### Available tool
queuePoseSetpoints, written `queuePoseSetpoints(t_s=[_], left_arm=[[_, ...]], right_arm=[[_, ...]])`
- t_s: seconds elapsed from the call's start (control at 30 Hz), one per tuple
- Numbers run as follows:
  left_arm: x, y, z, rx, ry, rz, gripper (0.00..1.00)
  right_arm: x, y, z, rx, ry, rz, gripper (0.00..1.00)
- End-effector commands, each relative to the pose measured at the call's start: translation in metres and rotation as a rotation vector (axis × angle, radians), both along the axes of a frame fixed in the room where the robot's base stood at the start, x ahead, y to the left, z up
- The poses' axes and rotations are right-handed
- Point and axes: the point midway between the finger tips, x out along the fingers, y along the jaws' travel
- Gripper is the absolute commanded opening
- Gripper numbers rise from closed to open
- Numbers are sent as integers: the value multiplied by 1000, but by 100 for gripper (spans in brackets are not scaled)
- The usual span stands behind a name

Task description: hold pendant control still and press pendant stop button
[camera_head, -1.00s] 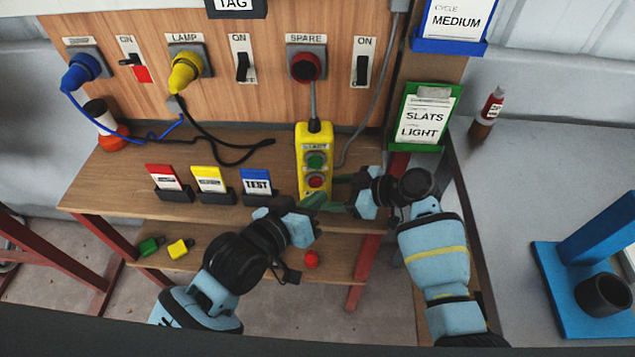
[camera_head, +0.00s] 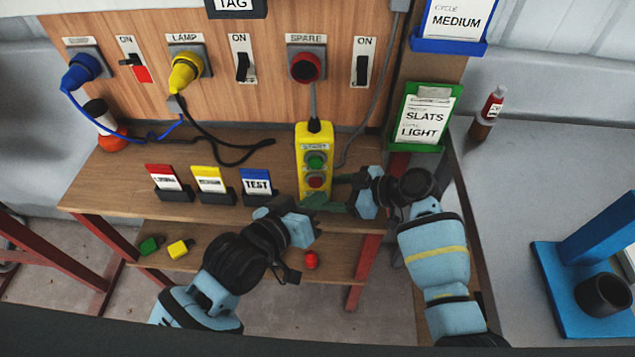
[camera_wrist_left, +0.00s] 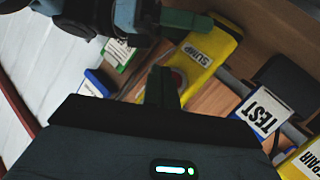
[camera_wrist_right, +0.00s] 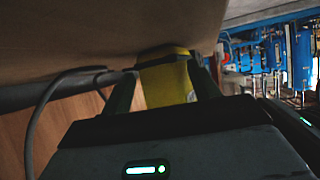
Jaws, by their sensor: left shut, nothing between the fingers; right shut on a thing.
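The yellow pendant control (camera_head: 314,134) hangs upright by its cable in front of the bench. It has a green button (camera_head: 316,160) and, below it, a red stop button (camera_head: 317,181). My right gripper (camera_head: 337,190) is shut on the pendant's lower part; the right wrist view shows the yellow body (camera_wrist_right: 168,82) between its fingers. My left gripper (camera_head: 316,204) is shut and empty, its tips at the pendant's lower end, below the red button. In the left wrist view, the left fingers (camera_wrist_left: 161,85) partly cover the red button. I cannot tell whether they touch it.
Red, yellow and blue tag cards (camera_head: 209,181) stand in holders on the bench left of the pendant. Small green and yellow items (camera_head: 178,249) and a red one (camera_head: 311,260) lie on the lower shelf. The green SLATS LIGHT card holder (camera_head: 422,118) is at the right.

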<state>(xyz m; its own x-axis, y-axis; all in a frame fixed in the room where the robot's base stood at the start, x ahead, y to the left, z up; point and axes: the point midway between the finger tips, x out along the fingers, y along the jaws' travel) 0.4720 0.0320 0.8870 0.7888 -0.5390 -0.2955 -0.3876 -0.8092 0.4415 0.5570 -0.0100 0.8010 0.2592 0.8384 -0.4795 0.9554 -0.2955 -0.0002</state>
Motion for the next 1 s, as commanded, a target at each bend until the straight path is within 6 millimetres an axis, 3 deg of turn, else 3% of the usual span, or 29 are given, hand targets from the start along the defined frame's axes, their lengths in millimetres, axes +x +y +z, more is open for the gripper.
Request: queuePoseSetpoints(t_s=[1.0], left_arm=[[11,2,0,1,-1,0,0]], right_arm=[[0,0,0,1,0,0,48]])
